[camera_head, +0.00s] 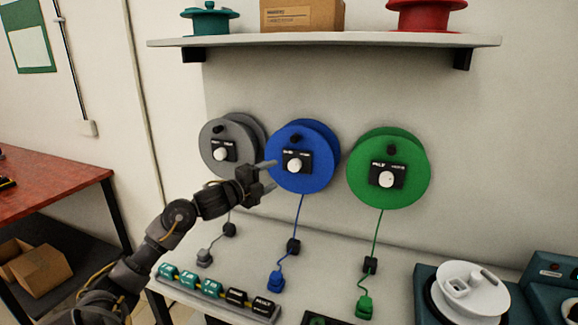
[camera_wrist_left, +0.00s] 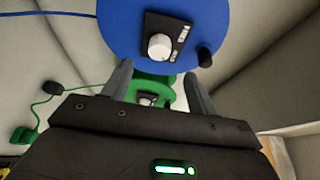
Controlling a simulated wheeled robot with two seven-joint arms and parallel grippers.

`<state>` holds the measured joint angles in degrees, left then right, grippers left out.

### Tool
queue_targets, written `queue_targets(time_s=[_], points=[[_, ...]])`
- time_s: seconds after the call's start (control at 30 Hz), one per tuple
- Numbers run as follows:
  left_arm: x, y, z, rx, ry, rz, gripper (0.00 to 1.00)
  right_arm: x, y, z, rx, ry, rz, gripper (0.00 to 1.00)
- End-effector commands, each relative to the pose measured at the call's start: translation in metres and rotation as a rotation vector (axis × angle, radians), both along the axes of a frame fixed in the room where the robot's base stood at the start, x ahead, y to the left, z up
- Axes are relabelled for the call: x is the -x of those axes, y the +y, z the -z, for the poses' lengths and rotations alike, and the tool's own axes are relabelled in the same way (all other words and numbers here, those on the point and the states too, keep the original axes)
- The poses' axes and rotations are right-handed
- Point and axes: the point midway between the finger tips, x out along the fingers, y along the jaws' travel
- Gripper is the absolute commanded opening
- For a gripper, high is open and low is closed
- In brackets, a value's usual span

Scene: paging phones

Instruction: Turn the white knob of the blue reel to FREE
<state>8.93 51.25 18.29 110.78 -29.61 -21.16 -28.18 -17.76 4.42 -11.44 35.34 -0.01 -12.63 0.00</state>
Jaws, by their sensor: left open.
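The blue reel (camera_head: 318,170) is mounted on the wall between a grey and a green reel. Its white knob (camera_head: 294,165) sits on a black plate with small white labels, too small to read surely. In the left wrist view the blue reel (camera_wrist_left: 135,20) fills the top, with the white knob (camera_wrist_left: 160,47) just beyond the fingers. I cannot tell which label the knob points to. My left gripper (camera_head: 268,177) is open and empty, at the lower left of the blue reel, apart from the knob. It also shows in the left wrist view (camera_wrist_left: 157,76). My right gripper is not in view.
The grey reel (camera_head: 219,157) and green reel (camera_head: 403,182) flank the blue one. Plugs on cords hang to the counter (camera_head: 325,270), which holds a row of labelled blocks (camera_head: 212,288) and a white round device (camera_head: 468,287). A shelf (camera_head: 330,41) is above the reels.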

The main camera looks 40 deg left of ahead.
Motion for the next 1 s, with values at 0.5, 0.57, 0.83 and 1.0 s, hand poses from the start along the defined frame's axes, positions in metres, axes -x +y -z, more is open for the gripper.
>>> queue_targets(time_s=[0.5,0.57,0.83,1.0], points=[[-0.081,-0.004,-0.003,0.003,-0.002,-0.003,0.58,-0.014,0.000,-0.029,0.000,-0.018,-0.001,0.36],[-0.084,-0.003,-0.002,0.002,-0.002,-0.003,0.58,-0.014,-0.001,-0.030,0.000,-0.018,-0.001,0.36],[-0.087,-0.003,-0.001,0.000,-0.001,-0.004,0.58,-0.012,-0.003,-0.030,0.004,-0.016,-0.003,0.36],[-0.087,-0.003,-0.001,0.000,-0.001,-0.004,0.45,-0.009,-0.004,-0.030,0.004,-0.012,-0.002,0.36]])
